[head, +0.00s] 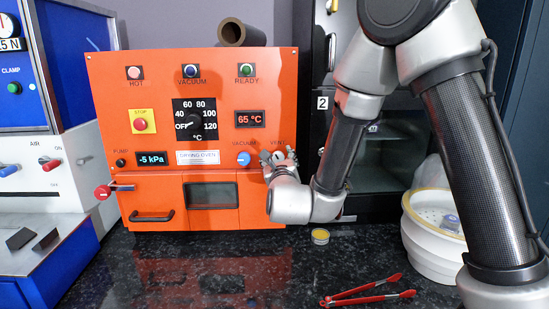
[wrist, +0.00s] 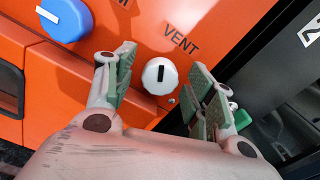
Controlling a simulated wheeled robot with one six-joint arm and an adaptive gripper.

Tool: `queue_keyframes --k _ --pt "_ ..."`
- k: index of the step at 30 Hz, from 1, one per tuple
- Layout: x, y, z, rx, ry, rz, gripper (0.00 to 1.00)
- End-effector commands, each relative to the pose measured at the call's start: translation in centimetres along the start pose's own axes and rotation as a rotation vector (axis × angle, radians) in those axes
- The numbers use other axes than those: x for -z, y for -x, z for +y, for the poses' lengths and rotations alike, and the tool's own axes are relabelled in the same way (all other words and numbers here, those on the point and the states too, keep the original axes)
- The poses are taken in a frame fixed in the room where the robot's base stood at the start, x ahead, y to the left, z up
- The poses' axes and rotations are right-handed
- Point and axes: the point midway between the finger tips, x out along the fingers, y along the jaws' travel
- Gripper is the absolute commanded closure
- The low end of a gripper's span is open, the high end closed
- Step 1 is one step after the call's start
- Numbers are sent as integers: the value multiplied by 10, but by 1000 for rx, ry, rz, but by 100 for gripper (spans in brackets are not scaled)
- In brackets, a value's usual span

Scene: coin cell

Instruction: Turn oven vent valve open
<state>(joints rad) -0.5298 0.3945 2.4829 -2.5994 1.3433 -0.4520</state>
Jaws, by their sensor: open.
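The drying oven (head: 191,83) is an orange box with a VENT label at its right side. The vent valve (wrist: 160,77) is a white round knob with a black mark, under that label in the wrist view. The mark looks nearly upright in that picture. My gripper (wrist: 158,64) is open, with one green-padded finger on each side of the knob and visible gaps between. In the head view, my gripper (head: 280,157) is at the oven's right front and largely covers the knob.
The blue vacuum knob (wrist: 64,19) is left of the vent knob, close to my left finger. A black cabinet (head: 392,140) stands right of the oven. Red tongs (head: 365,291) and a small yellow-topped tin (head: 320,237) lie on the dark counter.

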Motion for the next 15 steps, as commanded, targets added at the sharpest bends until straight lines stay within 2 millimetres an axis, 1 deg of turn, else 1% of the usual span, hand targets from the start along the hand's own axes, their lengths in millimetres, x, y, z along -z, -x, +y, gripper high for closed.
queue_keyframes --k 7,11,12,15 --pt "0 0 0 -1 0 0 45" --pt "0 0 0 -1 0 0 69" --pt "0 0 0 -1 -1 0 76" --pt "0 0 0 -1 -1 0 91"
